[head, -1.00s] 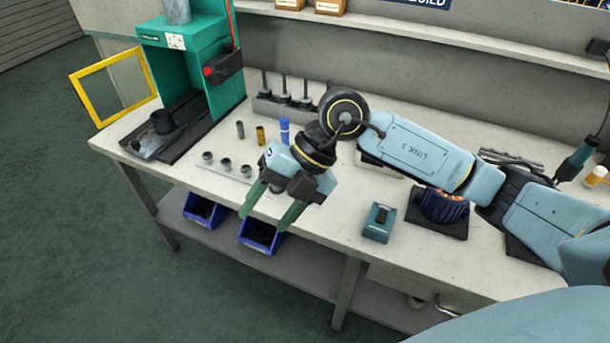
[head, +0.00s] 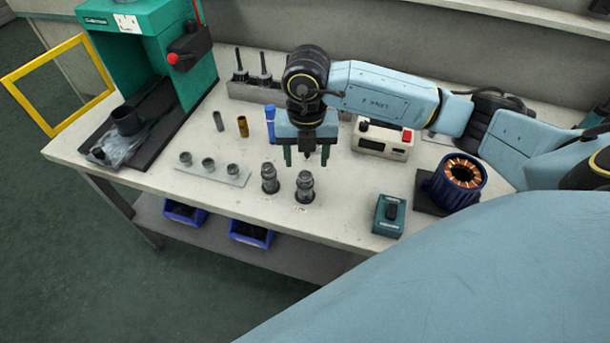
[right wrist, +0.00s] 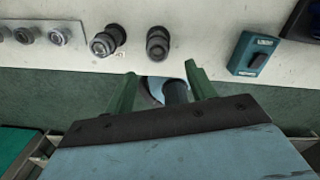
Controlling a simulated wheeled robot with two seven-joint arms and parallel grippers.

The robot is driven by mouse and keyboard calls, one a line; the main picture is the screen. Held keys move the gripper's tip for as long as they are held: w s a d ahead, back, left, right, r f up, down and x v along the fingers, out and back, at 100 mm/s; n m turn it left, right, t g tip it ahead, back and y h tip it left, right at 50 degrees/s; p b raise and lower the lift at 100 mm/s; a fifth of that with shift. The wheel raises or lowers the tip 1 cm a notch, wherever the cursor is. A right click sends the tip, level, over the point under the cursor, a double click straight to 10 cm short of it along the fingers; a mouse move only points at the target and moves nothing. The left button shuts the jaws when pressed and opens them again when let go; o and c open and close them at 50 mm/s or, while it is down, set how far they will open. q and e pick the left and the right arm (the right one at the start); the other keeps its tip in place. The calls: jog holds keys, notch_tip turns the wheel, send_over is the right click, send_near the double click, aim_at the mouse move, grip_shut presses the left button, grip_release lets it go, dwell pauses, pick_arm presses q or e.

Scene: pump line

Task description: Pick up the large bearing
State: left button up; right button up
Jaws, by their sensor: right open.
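My right gripper (head: 306,156) is open, fingers pointing down, above the bench behind two dark stepped parts in the head view. Its green fingers also show in the right wrist view (right wrist: 160,73), with a dark round shape between them that I cannot identify. Three small grey rings stand in a row on a light plate: left ring (head: 185,158), middle ring (head: 208,163), right ring (head: 232,169). They look like bearings; I cannot tell which is the large one. The gripper is to their right and apart from them. My left gripper is not in view.
Two dark stepped parts (head: 270,178) (head: 305,187) stand upright near the front edge. A teal switch box (head: 389,215) and a blue motor stator (head: 455,180) are to the right. A green press (head: 205,75) stands at the left. Blue bins (head: 250,233) sit below the bench.

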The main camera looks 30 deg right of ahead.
aim_at(305, 180)
notch_tip(305, 180, down, 2)
notch_tip(305, 180, down, 2)
jog(key=shift+w+f, duration=0.15)
jog(key=shift+f, duration=0.55)
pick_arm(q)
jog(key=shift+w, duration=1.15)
pick_arm(e)
jog(key=c, duration=0.9)
